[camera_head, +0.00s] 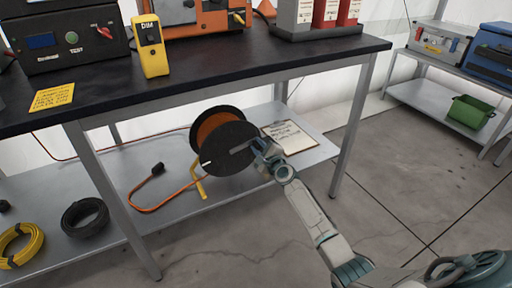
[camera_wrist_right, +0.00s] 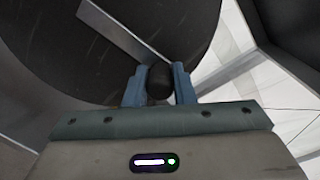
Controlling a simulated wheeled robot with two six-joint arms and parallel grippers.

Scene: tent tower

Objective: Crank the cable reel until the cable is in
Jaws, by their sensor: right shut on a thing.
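The cable reel (camera_head: 228,146) stands on the lower shelf on a yellow stand (camera_head: 200,184), with a black disc side and orange cable wound inside. A loose length of orange cable (camera_head: 150,209) runs from it across the shelf to a black plug (camera_head: 157,170). My right gripper (camera_head: 262,148) is at the right of the disc. In the right wrist view it is shut on the black crank knob (camera_wrist_right: 160,84), at the end of the grey crank arm (camera_wrist_right: 120,32). My left gripper is not in view.
The dark table top (camera_head: 200,78) overhangs the reel, carrying a yellow DIM meter (camera_head: 151,46). A clipboard (camera_head: 289,136) lies right of the reel. Black (camera_head: 85,217) and yellow (camera_head: 21,245) cable coils lie at the shelf's left. A table leg (camera_head: 350,130) stands right.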

